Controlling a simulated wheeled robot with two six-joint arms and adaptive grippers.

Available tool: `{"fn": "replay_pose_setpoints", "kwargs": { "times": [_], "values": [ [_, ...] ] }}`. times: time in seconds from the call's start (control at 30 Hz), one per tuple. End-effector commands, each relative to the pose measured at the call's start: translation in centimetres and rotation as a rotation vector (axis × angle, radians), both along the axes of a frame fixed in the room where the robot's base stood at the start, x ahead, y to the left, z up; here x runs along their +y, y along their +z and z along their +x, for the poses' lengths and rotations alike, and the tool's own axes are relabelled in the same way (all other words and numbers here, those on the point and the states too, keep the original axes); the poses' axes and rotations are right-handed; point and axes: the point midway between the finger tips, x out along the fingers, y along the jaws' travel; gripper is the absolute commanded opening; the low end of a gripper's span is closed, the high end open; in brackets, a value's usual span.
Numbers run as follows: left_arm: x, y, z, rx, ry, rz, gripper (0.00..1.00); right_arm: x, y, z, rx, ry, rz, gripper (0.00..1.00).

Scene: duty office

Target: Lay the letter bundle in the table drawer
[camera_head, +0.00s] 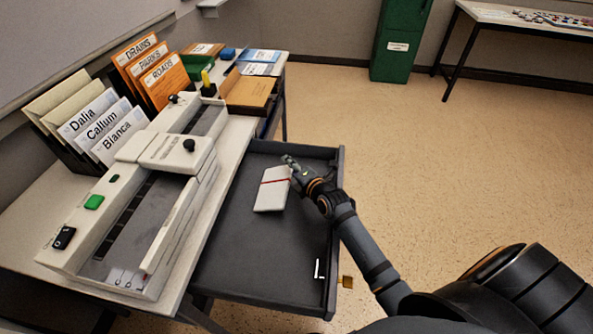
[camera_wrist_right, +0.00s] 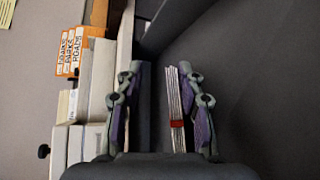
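The white letter bundle (camera_head: 271,196) with a red band is over the floor of the open dark grey table drawer (camera_head: 236,270), near the drawer's far end. My right gripper (camera_head: 291,168) reaches in over the drawer's right wall to the bundle's far right edge. In the right wrist view the bundle (camera_wrist_right: 174,100) shows edge-on between the spread fingers of my right gripper (camera_wrist_right: 162,112). It is close to the right finger, with a clear gap to the left finger. I cannot tell whether the bundle lies fully on the drawer floor. My left gripper is out of view.
A franking-type machine (camera_head: 135,215) stands on the table left of the drawer. Letter sorters with name cards (camera_head: 101,130) and orange folders (camera_head: 160,80) stand behind it. A brown tray (camera_head: 248,94) is beyond. The drawer's near part is empty except a small white mark. Open floor lies right.

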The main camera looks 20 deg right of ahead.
Motion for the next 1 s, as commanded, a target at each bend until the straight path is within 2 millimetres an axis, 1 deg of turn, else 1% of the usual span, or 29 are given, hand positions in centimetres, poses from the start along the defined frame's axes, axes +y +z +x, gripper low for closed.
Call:
{"fn": "replay_pose_setpoints", "kwargs": {
  "times": [0.07,0.3,0.4,0.5,0.67,1.0],
  "values": [
    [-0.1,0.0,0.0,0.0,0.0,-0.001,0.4,-0.2,0.2,-1.3,0.002,0.001,-0.002,0.38],
    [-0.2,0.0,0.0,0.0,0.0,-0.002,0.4,-0.8,1.8,-7.1,0.004,0.003,-0.007,0.38],
    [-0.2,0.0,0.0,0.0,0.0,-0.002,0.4,-1.0,2.4,-8.9,0.004,0.002,-0.006,0.38],
    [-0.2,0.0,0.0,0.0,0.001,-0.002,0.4,-1.2,2.8,-10.1,0.001,0.002,-0.005,0.38],
    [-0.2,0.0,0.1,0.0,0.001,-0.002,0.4,-1.2,3.1,-10.9,-0.001,0.001,-0.001,0.38],
    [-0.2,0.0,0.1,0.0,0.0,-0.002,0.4,-1.2,3.1,-10.9,-0.001,0.001,0.001,0.38]
  ]
}}
